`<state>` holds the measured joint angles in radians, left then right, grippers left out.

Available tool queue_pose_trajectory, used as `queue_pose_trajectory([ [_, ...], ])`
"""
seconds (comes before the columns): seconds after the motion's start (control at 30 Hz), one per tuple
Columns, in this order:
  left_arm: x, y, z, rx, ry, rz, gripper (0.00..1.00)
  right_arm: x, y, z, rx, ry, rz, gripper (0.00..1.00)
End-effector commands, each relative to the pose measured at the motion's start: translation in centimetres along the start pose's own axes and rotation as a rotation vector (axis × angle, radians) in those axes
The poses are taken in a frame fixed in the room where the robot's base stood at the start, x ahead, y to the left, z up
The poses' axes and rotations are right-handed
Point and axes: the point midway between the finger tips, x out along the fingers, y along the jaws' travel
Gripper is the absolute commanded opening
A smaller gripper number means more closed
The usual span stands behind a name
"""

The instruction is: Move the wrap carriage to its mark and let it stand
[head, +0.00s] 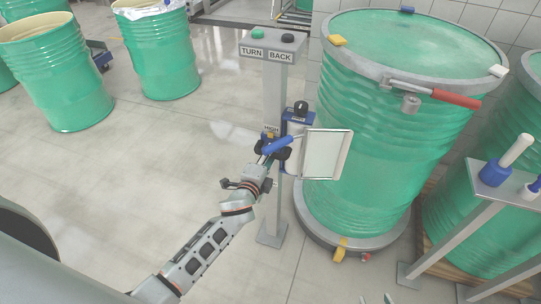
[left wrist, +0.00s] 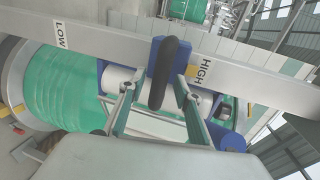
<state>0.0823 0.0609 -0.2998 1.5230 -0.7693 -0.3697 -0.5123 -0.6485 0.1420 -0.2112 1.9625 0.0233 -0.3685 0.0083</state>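The wrap carriage (head: 292,130) sits on the upright grey post (head: 273,95), just below the HIGH label in the head view. It has blue brackets, a black knob and a pale framed panel (head: 326,155) facing the large green drum (head: 385,130). In the left wrist view its blue bracket (left wrist: 160,58) carries a black handle (left wrist: 170,75). My left gripper (left wrist: 158,95) has its fingers on either side of that handle, with a gap visible. In the head view one gripper (head: 268,160) is at the carriage; its fingers are small and partly hidden, and I cannot tell its state there.
A green and a black button sit on the TURN/BACK box (head: 273,45) atop the post. A metal stand (head: 475,215) with blue-and-white tools is at the right. Open green drums (head: 60,70) stand at the back left. The tiled floor left of the post is clear.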

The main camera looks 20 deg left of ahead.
Motion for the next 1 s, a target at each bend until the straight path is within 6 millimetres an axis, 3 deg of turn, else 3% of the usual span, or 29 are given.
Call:
queue_pose_trajectory([
  [0.13,1.1,0.1,0.0,-0.001,0.000,0.001,0.33,0.1,0.0,0.0,-0.003,0.001,0.001,0.40],
  [0.43,1.4,0.0,0.0,-0.002,0.000,0.001,0.33,0.1,0.1,-0.3,-0.004,0.006,0.003,0.40],
  [0.57,1.4,0.0,0.0,-0.002,0.000,0.001,0.02,0.1,0.1,-0.3,-0.003,0.006,0.003,0.40],
  [0.83,1.4,0.2,0.1,-0.002,0.000,0.001,0.00,0.2,0.0,-0.1,-0.001,0.005,0.003,0.40],
  [1.0,1.6,1.5,0.9,-0.001,-0.002,0.005,0.00,0.6,-0.2,0.8,-0.002,-0.003,0.002,0.40],
])
